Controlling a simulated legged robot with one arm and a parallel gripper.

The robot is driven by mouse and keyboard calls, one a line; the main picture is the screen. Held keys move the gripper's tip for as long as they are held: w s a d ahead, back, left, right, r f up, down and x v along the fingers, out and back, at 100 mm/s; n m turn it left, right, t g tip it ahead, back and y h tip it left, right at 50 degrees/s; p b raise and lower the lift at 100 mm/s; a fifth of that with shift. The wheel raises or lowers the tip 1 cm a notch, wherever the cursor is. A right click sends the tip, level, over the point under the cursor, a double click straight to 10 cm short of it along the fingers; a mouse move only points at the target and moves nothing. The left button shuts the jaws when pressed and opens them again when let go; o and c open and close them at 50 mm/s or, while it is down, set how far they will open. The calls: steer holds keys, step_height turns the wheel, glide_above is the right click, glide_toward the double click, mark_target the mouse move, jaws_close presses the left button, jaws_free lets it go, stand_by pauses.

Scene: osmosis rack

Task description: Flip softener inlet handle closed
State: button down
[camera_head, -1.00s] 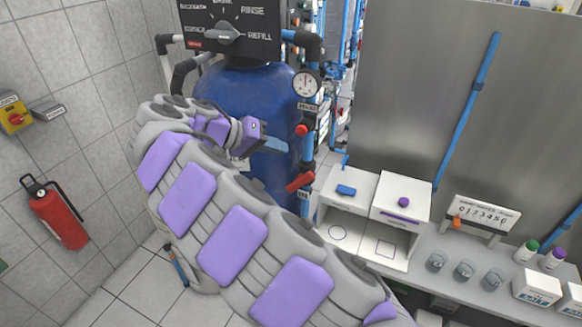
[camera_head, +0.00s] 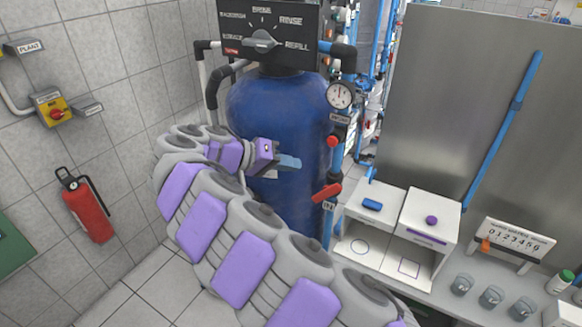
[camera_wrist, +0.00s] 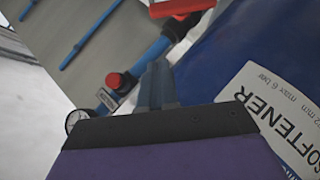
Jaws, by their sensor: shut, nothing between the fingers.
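A red lever handle (camera_head: 326,192) sits on the blue pipe right of the blue softener tank (camera_head: 275,115), tilted up to the right. A red knob (camera_head: 333,141) is above it, below the gauge. My gripper (camera_head: 289,162) is shut and empty in front of the tank, left of the lever and apart from it. In the wrist view the closed fingers (camera_wrist: 157,85) point toward the pipe. The red lever (camera_wrist: 181,8) is cut by the top edge there, and the red knob (camera_wrist: 114,80) is left of the fingers. Which valve is the inlet I cannot read.
A pressure gauge (camera_head: 340,94) and a black control head (camera_head: 266,30) sit above. A white open-fronted box (camera_head: 423,218) stands on the bench to the right. A fire extinguisher (camera_head: 86,210) hangs on the left wall. The tank's SOFTENER label (camera_wrist: 285,110) fills the wrist view's right side.

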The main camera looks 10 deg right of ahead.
steer(key=b, duration=0.2)
glide_above(326, 194)
steer(key=a, duration=0.2)
step_height(326, 194, down, 4)
steer(key=shift+s+d+f, duration=0.1)
steer(key=shift+s+f, duration=0.1)
steer(key=shift+f, duration=0.25)
steer(key=shift+s+d+f, duration=0.1)
steer(key=shift+s+f, duration=0.1)
steer(key=shift+f, duration=0.25)
steer(key=shift+d, duration=0.25)
